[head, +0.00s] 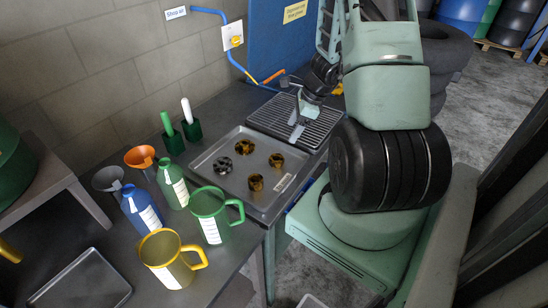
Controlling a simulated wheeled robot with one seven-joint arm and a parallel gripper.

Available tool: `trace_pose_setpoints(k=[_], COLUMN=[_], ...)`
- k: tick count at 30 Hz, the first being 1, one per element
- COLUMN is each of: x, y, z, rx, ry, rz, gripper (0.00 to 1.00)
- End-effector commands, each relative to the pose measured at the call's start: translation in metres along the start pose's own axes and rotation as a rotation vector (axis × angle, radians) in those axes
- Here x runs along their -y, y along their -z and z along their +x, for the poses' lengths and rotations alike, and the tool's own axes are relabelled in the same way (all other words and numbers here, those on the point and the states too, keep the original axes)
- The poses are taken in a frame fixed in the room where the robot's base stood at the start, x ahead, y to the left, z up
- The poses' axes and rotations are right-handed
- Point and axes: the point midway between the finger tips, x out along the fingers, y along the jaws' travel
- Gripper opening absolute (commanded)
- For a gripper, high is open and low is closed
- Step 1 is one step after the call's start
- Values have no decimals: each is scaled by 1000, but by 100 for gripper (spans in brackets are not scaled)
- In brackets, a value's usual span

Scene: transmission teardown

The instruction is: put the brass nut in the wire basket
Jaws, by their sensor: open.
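Several small brass-coloured round parts lie in a grey metal tray (207,159) on the bench. My gripper (297,134) is open and empty, pointing down over the black ribbed grate behind and right of the tray. I cannot make out a wire basket in this view.
The black ribbed grate (262,121) adjoins the tray. A green jug (209,204), yellow jug (163,255), blue bottle (141,212), green bottle (172,186) and funnels stand left and in front. Two green holders (191,131) stand behind, near the wall. An empty dark tray (82,282) lies front left.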

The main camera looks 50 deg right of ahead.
Motion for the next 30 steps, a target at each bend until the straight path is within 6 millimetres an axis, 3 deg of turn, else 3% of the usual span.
trace_pose_setpoints(k=[9, 19, 30], x=[-1, -1, -1], y=[0, 0, 3], z=[64, 88, 131], rx=[0, 1, -1], ry=[-3, -3, -1], rz=[1, -2, -3], gripper=[69, 69, 69])
